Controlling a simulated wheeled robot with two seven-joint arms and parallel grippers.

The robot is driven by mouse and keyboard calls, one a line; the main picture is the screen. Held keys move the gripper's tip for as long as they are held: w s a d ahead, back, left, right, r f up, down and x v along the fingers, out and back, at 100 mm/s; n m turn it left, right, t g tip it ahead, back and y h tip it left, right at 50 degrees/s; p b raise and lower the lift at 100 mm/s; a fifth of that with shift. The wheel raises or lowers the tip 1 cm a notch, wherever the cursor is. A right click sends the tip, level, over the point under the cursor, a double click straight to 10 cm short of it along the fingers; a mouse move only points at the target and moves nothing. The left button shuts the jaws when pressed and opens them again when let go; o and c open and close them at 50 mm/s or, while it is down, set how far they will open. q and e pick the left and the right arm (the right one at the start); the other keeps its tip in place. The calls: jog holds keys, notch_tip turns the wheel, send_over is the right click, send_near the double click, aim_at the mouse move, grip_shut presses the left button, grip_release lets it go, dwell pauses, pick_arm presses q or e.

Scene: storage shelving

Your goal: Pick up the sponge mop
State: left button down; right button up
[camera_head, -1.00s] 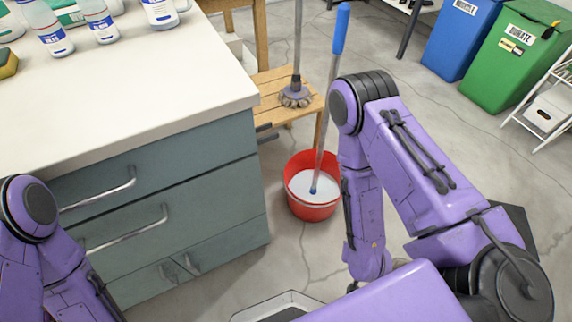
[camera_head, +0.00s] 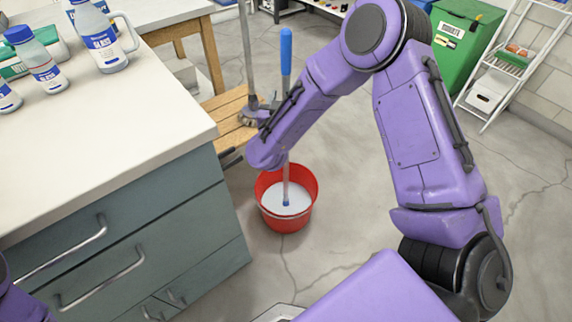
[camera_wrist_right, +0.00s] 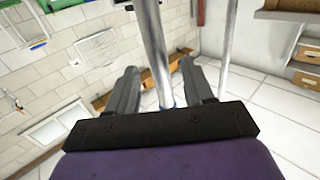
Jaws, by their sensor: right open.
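A blue-handled pole (camera_head: 286,52) stands nearly upright in a red bucket (camera_head: 285,221) of whitish liquid. My right forearm hides part of its shaft, and the liquid hides its lower end. A second, grey pole (camera_head: 247,55) with a grey bristly head stands behind it at the wooden bench. I cannot tell for sure which one is the sponge mop. My right gripper (camera_wrist_right: 159,68) is open in the wrist view, with a metal pole (camera_wrist_right: 152,35) between or just beyond its fingers, not gripped. Another thin pole (camera_wrist_right: 226,45) is to its right. My left gripper is out of view.
A counter with drawers (camera_head: 130,215) fills the left, with several bottles on top. The wooden bench (camera_head: 222,108) is behind the bucket. A green bin (camera_head: 465,45) and white rack (camera_head: 500,75) stand at the back right.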

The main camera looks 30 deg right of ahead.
aim_at(286, 94)
jog(key=x, duration=0.3)
jog(key=shift+w+d+f, duration=0.15)
jog(key=shift+d+f, duration=0.1)
jog(key=shift+f, duration=0.1)
jog(key=shift+a+r, duration=0.1)
grip_shut()
